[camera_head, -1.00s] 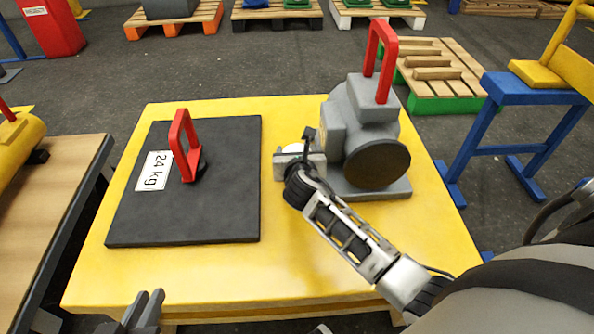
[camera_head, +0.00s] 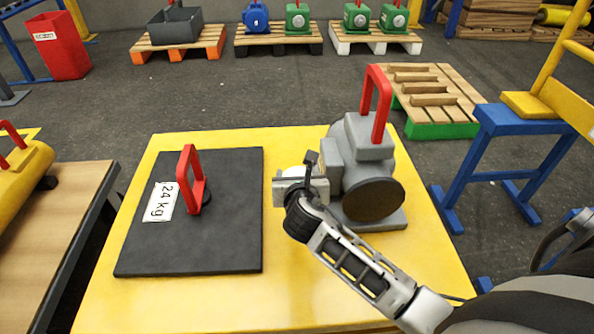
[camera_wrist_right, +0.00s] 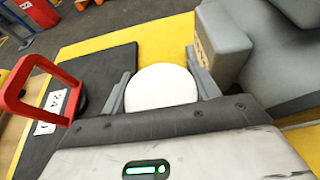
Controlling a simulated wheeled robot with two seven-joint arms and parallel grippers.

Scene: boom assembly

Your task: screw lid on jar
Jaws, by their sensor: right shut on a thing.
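A white round thing (camera_wrist_right: 161,86), lid-like from above, sits between the two fingers of my right gripper (camera_wrist_right: 160,88) in the right wrist view. Whether it is the lid alone or a lid with a jar under it I cannot tell. In the head view only a small white part (camera_head: 294,171) of it shows behind my right gripper (camera_head: 297,182). The gripper is shut on it, over the yellow table between the black plate and the grey machine. No separate jar or lid can be made out. My left gripper is out of view.
A black plate (camera_head: 225,245) with a red handle (camera_head: 190,178) and a "24 kg" label lies left on the yellow table (camera_head: 300,300). A grey machine part (camera_head: 365,150) with a red handle stands close right of the gripper. The table's front strip is clear.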

